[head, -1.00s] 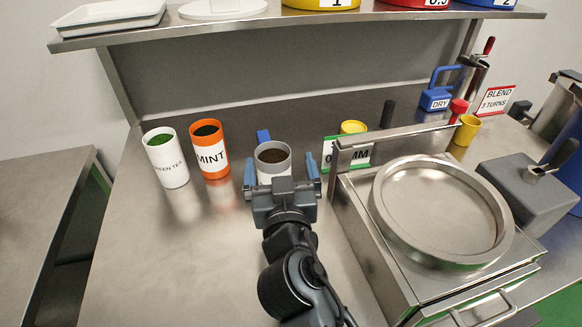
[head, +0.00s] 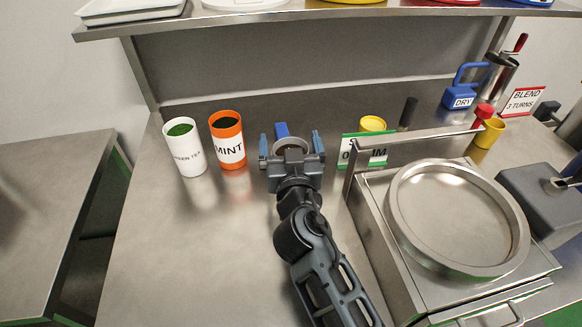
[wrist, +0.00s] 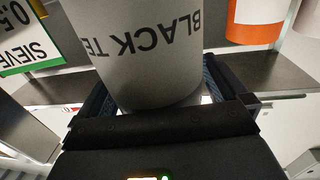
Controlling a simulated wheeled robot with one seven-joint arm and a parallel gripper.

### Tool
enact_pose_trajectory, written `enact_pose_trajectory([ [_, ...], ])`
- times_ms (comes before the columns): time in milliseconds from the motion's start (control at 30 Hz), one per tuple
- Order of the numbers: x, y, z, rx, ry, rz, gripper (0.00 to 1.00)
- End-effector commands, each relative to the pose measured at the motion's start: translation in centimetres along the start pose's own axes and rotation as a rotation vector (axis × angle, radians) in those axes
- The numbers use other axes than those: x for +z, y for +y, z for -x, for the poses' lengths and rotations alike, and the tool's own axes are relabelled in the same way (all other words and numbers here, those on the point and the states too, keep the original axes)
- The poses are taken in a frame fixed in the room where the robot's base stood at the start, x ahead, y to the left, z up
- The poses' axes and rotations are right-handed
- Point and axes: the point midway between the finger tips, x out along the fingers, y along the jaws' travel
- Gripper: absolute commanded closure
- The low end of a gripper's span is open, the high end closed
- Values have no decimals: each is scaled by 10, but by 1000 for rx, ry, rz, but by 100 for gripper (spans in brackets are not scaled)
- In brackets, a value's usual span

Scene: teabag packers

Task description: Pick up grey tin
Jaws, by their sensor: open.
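The grey tin (wrist: 145,60) fills the middle of the wrist view, with "BLACK TE..." lettering that appears upside down. In the head view only part of its grey rim (head: 277,147) shows, because my gripper (head: 292,145) covers the rest. My gripper is open. Its two blue fingers stand one on each side of the tin in both views. In the wrist view the fingers (wrist: 160,85) appear apart from the tin's sides, though exact contact is hard to tell. The tin stands upright on the steel counter.
An orange MINT tin (head: 228,140) and a white green tea tin (head: 185,147) stand left of the grey tin. A small sieve sign (head: 367,150) and a steel machine (head: 455,225) stand to the right. A shelf (head: 300,20) runs above. The front-left counter (head: 170,260) is clear.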

Motion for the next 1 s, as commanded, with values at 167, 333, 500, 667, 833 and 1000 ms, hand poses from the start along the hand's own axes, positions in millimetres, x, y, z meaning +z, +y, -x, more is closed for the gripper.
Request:
enact_pose_trajectory([
  [167, 0, 0, -2, 0, 0, 0, 0],
  [333, 0, 0, -2, 1, 0, 0, 10],
  [500, 0, 0, -2, 1, 0, 0, 26],
  [667, 0, 0, -2, 1, 0, 0, 41],
  [833, 0, 0, -1, 1, 0, 1, 57],
  [1000, 0, 0, -2, 1, 1, 0, 70],
])
